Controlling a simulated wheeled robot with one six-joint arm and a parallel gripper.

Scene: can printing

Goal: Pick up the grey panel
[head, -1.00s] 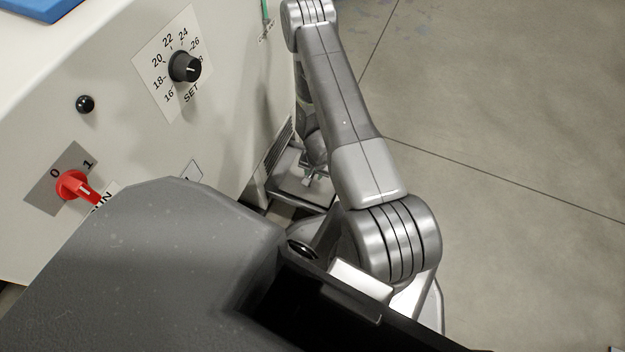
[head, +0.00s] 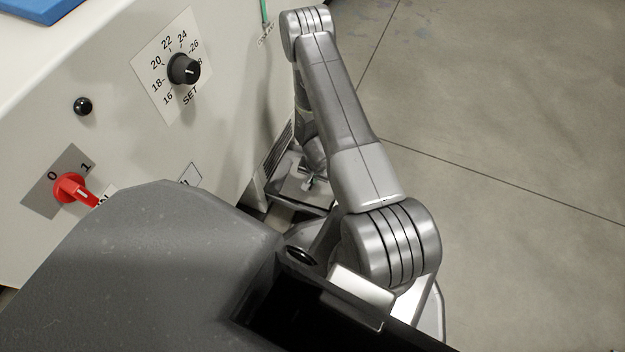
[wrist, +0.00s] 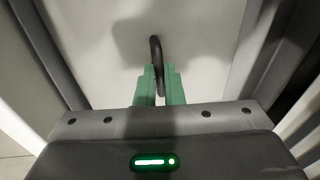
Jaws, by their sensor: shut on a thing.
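In the wrist view my gripper (wrist: 159,78) has green fingers closed on a dark curved handle (wrist: 156,50). The handle stands out from a pale grey flat surface (wrist: 105,35) that fills the middle of the view, with shadows of the gripper on it. I take this surface to be the grey panel, but its full outline is not shown. In the head view a grey metallic flat piece (head: 290,198) shows low beside the machine, partly behind my arm. My fingertips cannot be made out there.
A white machine stands at left with a black dial (head: 184,69), a black knob (head: 83,106) and a red switch (head: 72,188). A blue item (head: 38,10) lies on its top. Grey edges flank the surface in the wrist view. Open floor (head: 510,130) lies at right.

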